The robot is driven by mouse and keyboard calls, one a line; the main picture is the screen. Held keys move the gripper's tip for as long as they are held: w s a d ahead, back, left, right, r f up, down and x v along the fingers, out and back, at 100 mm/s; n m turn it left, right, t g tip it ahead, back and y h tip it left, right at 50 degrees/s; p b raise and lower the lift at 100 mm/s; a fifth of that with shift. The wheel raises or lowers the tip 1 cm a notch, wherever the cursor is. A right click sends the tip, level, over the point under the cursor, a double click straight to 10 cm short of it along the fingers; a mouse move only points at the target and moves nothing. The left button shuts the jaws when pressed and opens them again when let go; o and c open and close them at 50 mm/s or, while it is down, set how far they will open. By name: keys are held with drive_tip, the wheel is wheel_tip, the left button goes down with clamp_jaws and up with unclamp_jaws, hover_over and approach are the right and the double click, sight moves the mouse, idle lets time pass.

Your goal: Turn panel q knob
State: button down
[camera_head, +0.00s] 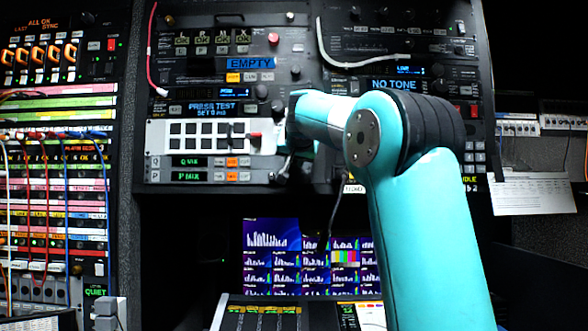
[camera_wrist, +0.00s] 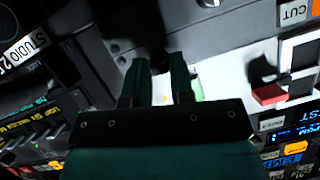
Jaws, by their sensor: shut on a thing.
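Panel Q (camera_head: 205,162) is a narrow row marked Q in the head view, with a green-lit display and small buttons, just below the white button panel. My gripper (camera_head: 284,152) is at the right end of this row, beside the white panel. In the wrist view my gripper (camera_wrist: 158,62) has its two dark fingers close together against the panel face, shut on a small dark knob. The fingers hide most of that knob, so its pointer and turn angle cannot be told. The knob's place fits panel Q's right end.
A red lever (camera_head: 254,136) sticks out of the white panel (camera_head: 155,136) close to my gripper; it also shows in the wrist view (camera_wrist: 268,93). Panel P (camera_head: 205,176) lies directly below panel Q. A white cable (camera_head: 335,50) hangs above. Monitors (camera_head: 300,257) stand lower down.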

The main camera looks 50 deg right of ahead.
drive_tip(key=m+b, duration=0.1)
drive_tip(key=m+t+b, duration=0.1)
drive_tip(key=m+t+y+b, duration=0.1)
drive_tip(key=m+b, duration=0.1)
drive_tip(key=shift+s+d+f, duration=0.15)
drive_tip(key=shift+s+f, duration=0.05)
drive_tip(key=shift+f, duration=0.05)
drive_tip(key=m+t+b, duration=0.1)
drive_tip(key=m, duration=0.1)
drive_tip(key=m+t+b, duration=0.1)
drive_tip(key=m, duration=0.1)
drive_tip(key=shift+f+t+y, duration=0.15)
drive_tip(key=shift+t+y, duration=0.15)
drive_tip(key=m+b, duration=0.1)
drive_tip(key=m, duration=0.1)
drive_tip(key=m+t+b, duration=0.1)
drive_tip(key=m, duration=0.1)
drive_tip(key=m+t+h+b, duration=0.1)
drive_tip(key=shift+f+m+b, duration=0.3)
drive_tip(key=shift+m, duration=0.1)
drive_tip(key=m+h+b, duration=0.1)
drive_tip(key=m, duration=0.1)
drive_tip(key=m+b, duration=0.1)
drive_tip(key=m, duration=0.2)
drive_tip(key=shift+t+h, duration=0.4)
drive_tip(key=shift+m+b, duration=0.3)
drive_tip(key=c, duration=1)
unclamp_jaws()
